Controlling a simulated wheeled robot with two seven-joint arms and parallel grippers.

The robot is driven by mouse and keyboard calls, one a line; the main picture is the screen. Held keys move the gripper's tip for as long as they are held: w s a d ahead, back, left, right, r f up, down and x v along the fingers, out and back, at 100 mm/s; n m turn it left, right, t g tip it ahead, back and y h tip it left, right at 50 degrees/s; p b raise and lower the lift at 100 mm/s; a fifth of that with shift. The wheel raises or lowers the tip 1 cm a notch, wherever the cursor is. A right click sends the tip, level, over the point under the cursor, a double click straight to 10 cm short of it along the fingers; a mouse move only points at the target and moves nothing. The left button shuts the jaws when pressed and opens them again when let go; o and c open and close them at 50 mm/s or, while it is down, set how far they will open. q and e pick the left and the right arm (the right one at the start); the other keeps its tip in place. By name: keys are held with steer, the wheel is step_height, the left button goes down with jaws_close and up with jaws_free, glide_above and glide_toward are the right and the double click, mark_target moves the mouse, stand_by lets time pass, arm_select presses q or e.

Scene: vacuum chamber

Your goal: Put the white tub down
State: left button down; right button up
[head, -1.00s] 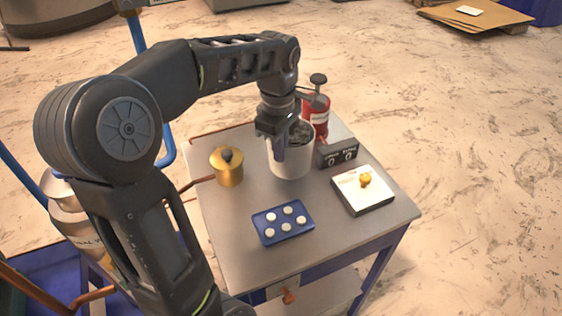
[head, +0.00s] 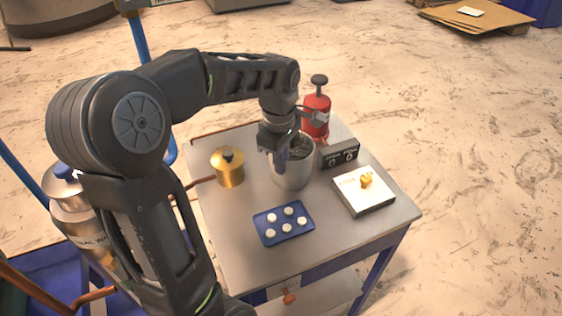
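The white tub (head: 294,173) is upright over the back middle of the grey cart top, and it looks greyer in shade now. Its base looks at or very near the surface; I cannot tell for sure that it touches. My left gripper (head: 283,152) reaches down from above at the tub's rim, with a finger in front of its left side. It appears shut on the tub; the grip is partly hidden by the gripper itself. Dark contents show inside the tub. My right gripper is not in view.
On the cart (head: 235,240) are a brass pot (head: 228,172) left, a red plunger can (head: 316,120) behind, a black box (head: 340,154) and a white box with a gold knob (head: 362,197) right, and a blue tray of white discs (head: 284,233) in front.

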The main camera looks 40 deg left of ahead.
arm_select(q)
steer(key=c, duration=1.7)
jaws_free()
steer(key=shift+f, duration=0.1)
steer(key=r, duration=0.8)
steer(key=r+p, duration=0.1)
steer(key=r, duration=0.3)
steer(key=shift+s+r, duration=0.2)
steer(key=shift+s, duration=0.05)
